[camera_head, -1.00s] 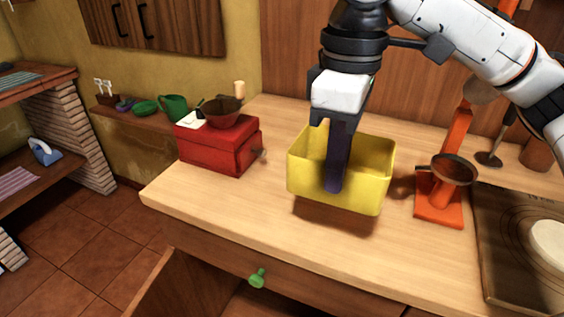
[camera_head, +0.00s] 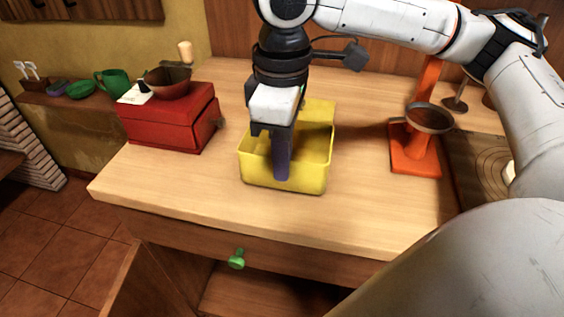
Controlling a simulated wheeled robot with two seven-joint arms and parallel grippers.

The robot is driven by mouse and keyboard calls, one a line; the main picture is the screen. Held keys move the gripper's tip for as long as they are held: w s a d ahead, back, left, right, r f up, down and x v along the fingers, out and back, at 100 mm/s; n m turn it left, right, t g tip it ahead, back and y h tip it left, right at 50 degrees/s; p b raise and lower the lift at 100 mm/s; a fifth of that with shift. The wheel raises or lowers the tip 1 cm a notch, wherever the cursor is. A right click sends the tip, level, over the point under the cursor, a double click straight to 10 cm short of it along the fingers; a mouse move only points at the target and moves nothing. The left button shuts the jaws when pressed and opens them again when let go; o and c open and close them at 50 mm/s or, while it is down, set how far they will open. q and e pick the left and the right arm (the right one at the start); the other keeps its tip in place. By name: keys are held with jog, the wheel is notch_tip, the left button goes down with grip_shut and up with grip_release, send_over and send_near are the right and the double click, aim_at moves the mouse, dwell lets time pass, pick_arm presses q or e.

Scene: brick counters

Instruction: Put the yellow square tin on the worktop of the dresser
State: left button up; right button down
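The yellow square tin (camera_head: 309,176) is upright at the middle of the dresser's pale wooden worktop (camera_head: 190,190). It is open at the top and looks to be at the worktop's surface, though any small gap under it is hard to tell. My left gripper is not in view.
A red box-shaped grinder (camera_head: 165,122) stands left of the tin. An orange stand (camera_head: 415,158) with a dark ring is to the right, beside a board (camera_head: 480,165). A green drawer knob (camera_head: 237,260) juts below the front edge. The worktop's front left is clear.

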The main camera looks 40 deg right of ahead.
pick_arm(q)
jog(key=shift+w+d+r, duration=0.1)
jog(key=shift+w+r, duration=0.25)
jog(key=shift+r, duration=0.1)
pick_arm(e)
jog(key=shift+f, duration=0.15)
jog(key=c, duration=2)
grip_release()
jog(key=shift+f, duration=0.1)
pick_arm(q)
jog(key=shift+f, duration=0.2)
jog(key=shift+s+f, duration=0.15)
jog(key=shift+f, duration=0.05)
